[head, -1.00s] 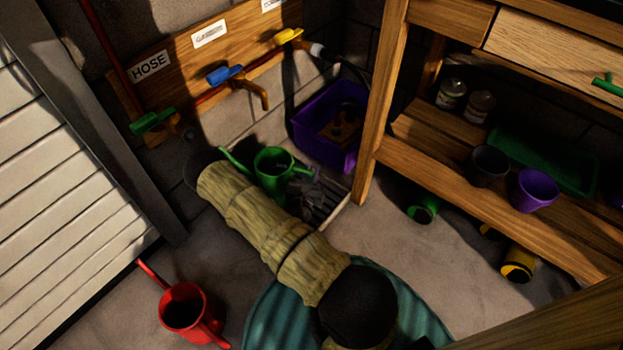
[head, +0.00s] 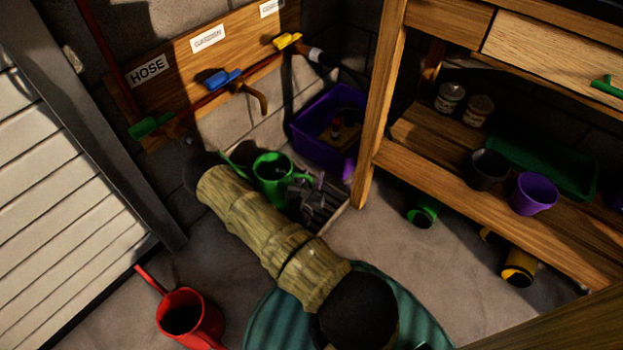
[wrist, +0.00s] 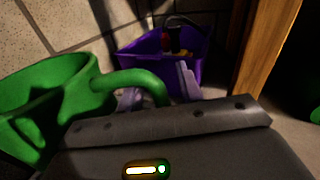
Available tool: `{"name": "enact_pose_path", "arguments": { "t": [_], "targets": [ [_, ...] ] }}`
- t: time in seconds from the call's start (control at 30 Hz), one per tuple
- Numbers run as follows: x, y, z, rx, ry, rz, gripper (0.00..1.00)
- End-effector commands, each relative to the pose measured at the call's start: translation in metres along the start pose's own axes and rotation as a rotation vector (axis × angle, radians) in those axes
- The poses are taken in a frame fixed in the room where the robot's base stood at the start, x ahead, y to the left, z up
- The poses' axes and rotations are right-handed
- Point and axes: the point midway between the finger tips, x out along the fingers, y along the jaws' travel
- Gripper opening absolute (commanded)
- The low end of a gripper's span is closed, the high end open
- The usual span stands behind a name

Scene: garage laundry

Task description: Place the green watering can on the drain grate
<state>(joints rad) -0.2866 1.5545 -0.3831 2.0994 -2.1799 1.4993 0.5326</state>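The green watering can (head: 272,180) stands at the wall end of the drain grate (head: 335,217), its spout toward the left. My arm hides its base, so I cannot tell how much of it rests on the grate. The can fills the left of the wrist view (wrist: 50,100), with its handle reaching over to my gripper. My gripper (head: 309,189) is low over the grate, right of the can. In the wrist view its two pale fingers (wrist: 160,92) stand apart on either side of the handle, with a gap at the right finger.
A purple tub (head: 309,138) stands behind the grate by the wall. The wooden bench leg (head: 377,130) is close on the right. A red watering can (head: 185,312) stands on the floor at lower left. Taps (head: 225,76) line the wall board.

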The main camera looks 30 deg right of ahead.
Motion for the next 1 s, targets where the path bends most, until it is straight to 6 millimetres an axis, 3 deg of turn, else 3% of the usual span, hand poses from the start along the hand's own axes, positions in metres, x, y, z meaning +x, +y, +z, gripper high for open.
{"name": "enact_pose_path", "arguments": {
  "t": [0.17, 0.7, 1.0],
  "targets": [
    [-0.019, 0.000, 0.003, -0.003, 0.003, 0.004, 0.36],
    [-0.110, 0.001, 0.003, -0.002, 0.001, 0.004, 0.36],
    [-0.121, 0.000, -0.001, 0.000, 0.001, 0.001, 0.36]
  ]
}}
